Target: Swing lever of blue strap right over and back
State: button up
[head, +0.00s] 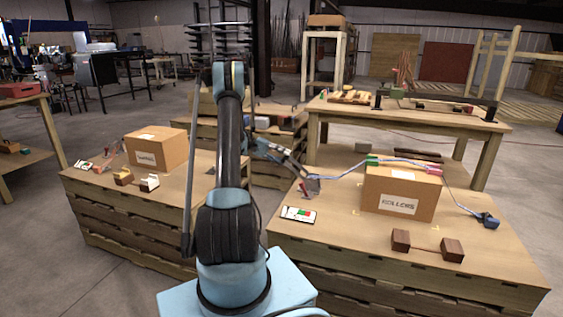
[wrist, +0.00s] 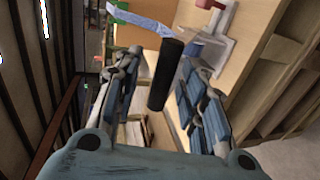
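A blue strap (head: 345,168) runs over the cardboard box (head: 378,195) on the right-hand crate table. A grey metal fitting (head: 313,185) is at the strap's left end, and a dark blue fitting (head: 488,220) at its right end. My gripper (head: 298,168) is beside the left fitting. In the wrist view, a black cylindrical handle (wrist: 166,75), apparently the lever, lies between my open fingers (wrist: 160,95), nearer the right one. A gap shows on its left; contact on the right is unclear. The strap (wrist: 145,20) also shows there, beyond the handle.
A white card with red and green marks (head: 298,215) lies in front of the left fitting. A brown two-block piece (head: 428,246) lies in front of the box. Another boxed crate table (head: 158,195) stands left. Floor between the tables is partly open.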

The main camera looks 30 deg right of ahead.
notch_tip(320, 180, up, 8)
jog(key=shift+r, duration=0.25)
jog(key=shift+c, duration=0.3)
